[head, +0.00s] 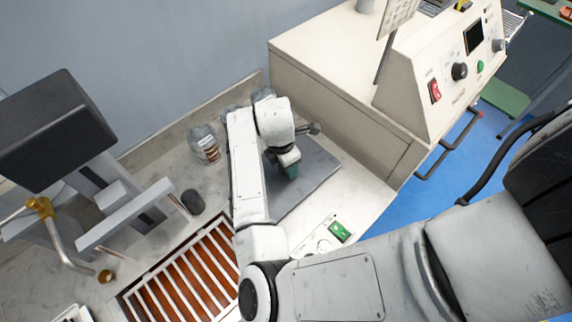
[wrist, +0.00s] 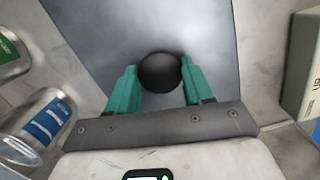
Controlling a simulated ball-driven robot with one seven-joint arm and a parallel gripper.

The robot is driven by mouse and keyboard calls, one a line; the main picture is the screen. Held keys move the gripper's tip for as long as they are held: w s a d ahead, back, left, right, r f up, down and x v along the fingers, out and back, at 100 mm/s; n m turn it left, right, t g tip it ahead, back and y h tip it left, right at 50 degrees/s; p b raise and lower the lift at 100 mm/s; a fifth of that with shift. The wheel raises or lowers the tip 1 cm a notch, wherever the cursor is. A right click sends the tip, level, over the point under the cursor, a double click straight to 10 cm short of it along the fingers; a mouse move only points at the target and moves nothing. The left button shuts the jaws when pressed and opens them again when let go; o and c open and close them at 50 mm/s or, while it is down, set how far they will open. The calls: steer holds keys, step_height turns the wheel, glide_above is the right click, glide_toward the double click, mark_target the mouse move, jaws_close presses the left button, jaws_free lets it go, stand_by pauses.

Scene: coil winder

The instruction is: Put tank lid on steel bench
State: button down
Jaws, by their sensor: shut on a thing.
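The tank lid (head: 310,183) is a flat dark grey plate on the far part of the pale grey bench (head: 172,150). In the wrist view the lid (wrist: 220,40) fills the middle, with a round black knob (wrist: 159,72) on it. My gripper (head: 290,170) is over the lid. In the wrist view its teal fingers (wrist: 158,84) are shut on the knob, one on each side. I cannot tell whether the lid rests on the bench or hangs just above it. My arm hides the lid's left part in the head view.
An open tank with a white grating (head: 185,275) over orange-brown liquid lies nearer. A labelled clear jar (head: 204,144) and a dark cylinder (head: 192,201) stand left of my arm. A cream control cabinet (head: 330,85) borders the right. Two labelled cans, one blue-labelled (wrist: 40,125), show in the wrist view.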

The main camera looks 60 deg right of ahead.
mark_target(282, 169)
steer(key=shift+f, duration=0.65)
steer(key=shift+f, duration=0.15)
steer(key=shift+c, duration=2.3)
jaws_free()
step_height(282, 169, up, 12)
steer(key=a, duration=0.1)
steer(key=s+d+r+m+t+h, duration=0.1)
steer(key=d+r+m+t+h, duration=0.15)
steer(key=d+m, duration=0.4)
steer(key=s+a+f+m, duration=0.2)
steer(key=s+a+f, duration=0.1)
steer(key=s+a+f+m, duration=0.1)
steer(key=s+a+f, duration=0.3)
steer(key=shift+a+f+m+y, duration=0.15)
steer(key=shift+a+m+y, duration=0.05)
steer(key=shift+m+y, duration=0.15)
steer(key=s+a+f+m+y, duration=0.1)
steer(key=s+a, duration=0.1)
steer(key=a, duration=0.1)
steer(key=s+a+f+m+y, duration=0.1)
steer(key=s+a, duration=0.1)
steer(key=a, duration=0.1)
steer(key=s+a+f+m+g, duration=0.1)
steer(key=s+a+f, duration=0.1)
steer(key=a, duration=0.1)
steer(key=shift+a+y, duration=0.2)
steer(key=shift+y, duration=0.2)
